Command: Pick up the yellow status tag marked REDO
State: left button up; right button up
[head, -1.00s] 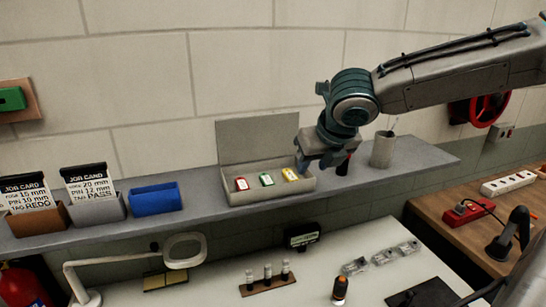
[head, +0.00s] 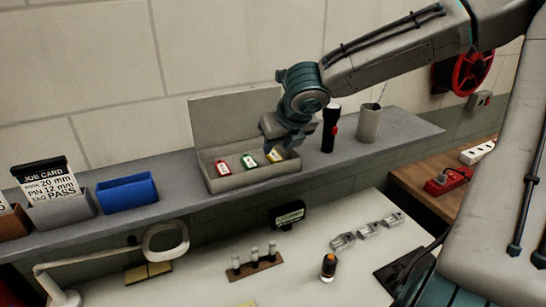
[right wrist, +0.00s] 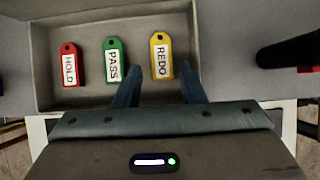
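The yellow REDO tag (right wrist: 162,57) lies at the right of a row of tags in an open grey box; it also shows, partly covered, in the head view (head: 275,156). The green PASS tag (right wrist: 114,59) and red HOLD tag (right wrist: 70,64) lie to its left. My right gripper (right wrist: 161,78) is open and empty. Its blue fingers reach over the box's near side, and the yellow tag is between and just beyond their tips. In the head view my right gripper (head: 284,143) is over the box's right end. My left gripper is not in view.
The grey box (head: 256,181) with its raised lid stands on a wall shelf (head: 186,200). A black-and-red flashlight (head: 329,130) and a grey cup (head: 369,122) stand to its right. A blue bin (head: 127,194) and a job card (head: 47,181) stand left.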

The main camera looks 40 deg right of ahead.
aim_at(274, 155)
jog(key=x, duration=0.3)
jog(key=shift+s+d+f, duration=0.1)
jog(key=shift+d, duration=0.05)
jog(key=shift+w+f, duration=0.35)
jog(key=shift+f, duration=0.05)
jog(key=shift+s+r, duration=0.1)
jog(key=shift+c, duration=1)
jog(key=c, duration=0.5)
jog(key=shift+c, duration=0.2)
